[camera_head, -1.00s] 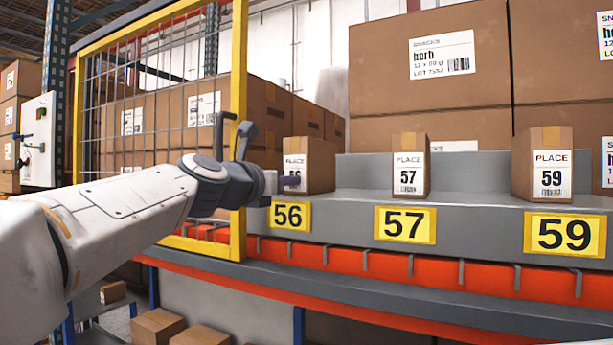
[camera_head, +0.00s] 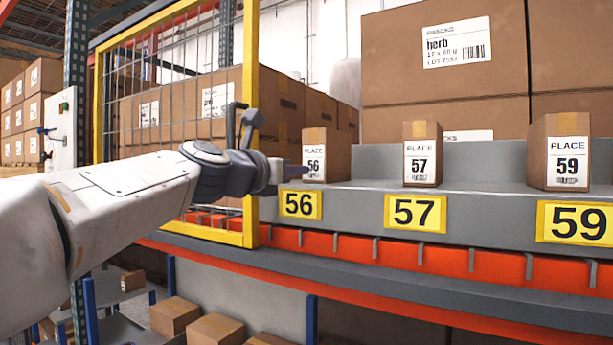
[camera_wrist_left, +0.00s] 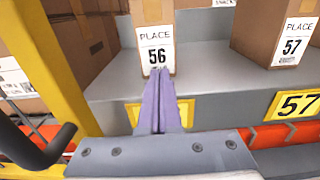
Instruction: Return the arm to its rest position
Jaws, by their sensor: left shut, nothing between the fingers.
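My left arm reaches in from the left in the head view. My left gripper (camera_head: 296,171) is at its end, in front of the box labelled PLACE 56 (camera_head: 327,155). In the left wrist view its two purple fingers (camera_wrist_left: 161,72) are pressed together with nothing between them. Their tips overlap the lower edge of box 56's label (camera_wrist_left: 157,48); I cannot tell whether they touch it. Box 56 stands upright on the grey ledge (camera_head: 370,189), above the yellow 56 tag (camera_head: 301,204). My right gripper is not in view.
Box 57 (camera_head: 423,155) and box 59 (camera_head: 560,150) stand further right on the ledge. A yellow-framed mesh guard (camera_head: 250,130) stands close beside my gripper. Large cartons (camera_head: 445,75) are stacked behind. Cartons (camera_head: 175,316) lie below the red-edged beam.

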